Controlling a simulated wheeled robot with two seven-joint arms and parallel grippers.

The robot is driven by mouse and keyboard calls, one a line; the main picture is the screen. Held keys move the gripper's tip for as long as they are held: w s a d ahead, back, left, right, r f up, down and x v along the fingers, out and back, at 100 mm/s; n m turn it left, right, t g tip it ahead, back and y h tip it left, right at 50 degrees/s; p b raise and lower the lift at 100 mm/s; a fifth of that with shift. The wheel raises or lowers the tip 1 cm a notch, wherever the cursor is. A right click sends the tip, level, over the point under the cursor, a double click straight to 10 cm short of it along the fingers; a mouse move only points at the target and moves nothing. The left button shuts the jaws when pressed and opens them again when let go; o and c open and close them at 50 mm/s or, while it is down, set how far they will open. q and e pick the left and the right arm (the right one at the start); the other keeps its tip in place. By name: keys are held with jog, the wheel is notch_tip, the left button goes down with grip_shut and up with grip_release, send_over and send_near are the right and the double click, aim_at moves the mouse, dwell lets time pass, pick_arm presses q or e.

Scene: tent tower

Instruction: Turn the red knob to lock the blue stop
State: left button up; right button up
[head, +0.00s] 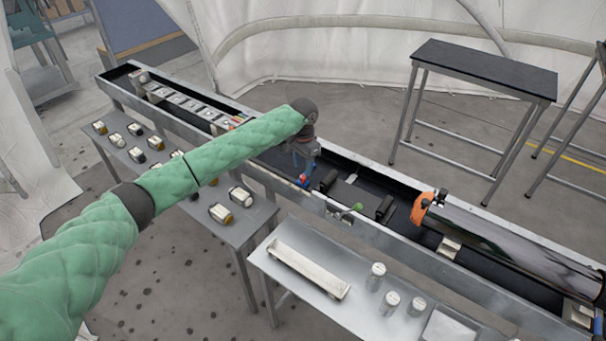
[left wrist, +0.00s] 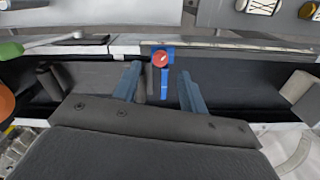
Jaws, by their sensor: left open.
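The red knob (left wrist: 161,58) sits on top of the blue stop (left wrist: 166,84) in the left wrist view, at the trough's wall. In the head view the blue stop (head: 303,181) shows just below my left gripper (head: 305,160). My left gripper (left wrist: 160,72) is open, pointing at the stop. Its two blue-grey fingers stand apart, one on each side of the stop, and the red knob shows just beyond their tips. I cannot tell whether either finger touches anything. My right gripper is not in view.
The long dark-lined trough (head: 318,204) runs across the head view. It holds a large tube (head: 510,243) with an orange collar (head: 427,207) at right. A green knob (head: 357,206) is near the stop. A low metal table (head: 350,306) with white jars stands in front.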

aim_at(303, 176)
pick_arm(q)
notch_tip(303, 176, up, 2)
jog(key=shift+b, duration=0.4)
jog(key=shift+r, duration=0.8)
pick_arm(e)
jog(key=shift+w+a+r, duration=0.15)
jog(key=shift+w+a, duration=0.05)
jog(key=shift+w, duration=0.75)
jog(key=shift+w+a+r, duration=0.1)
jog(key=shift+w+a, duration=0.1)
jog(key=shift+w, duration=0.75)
